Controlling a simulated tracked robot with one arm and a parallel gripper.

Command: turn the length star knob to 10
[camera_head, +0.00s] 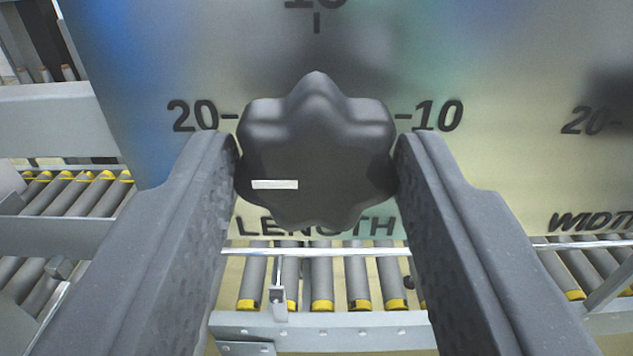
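The length star knob (330,150) is dark grey and lobed, in the middle of the view on a panel above the word LENGTH. Its white mark (275,184) lies level on the left half of its face and points left, toward the 20 (192,116) side. The 10 (438,116) is printed to the right of the knob, and a partly cut-off number stands above it. My gripper (317,150) has one finger on each side of the knob, and both fingertips appear to touch its sides.
The panel (510,60) fills the upper view. At its right edge are a 20 and the cut-off word WIDTH (592,222). Below and to the left are conveyor rollers (358,278) with yellow ends and grey metal rails (330,328).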

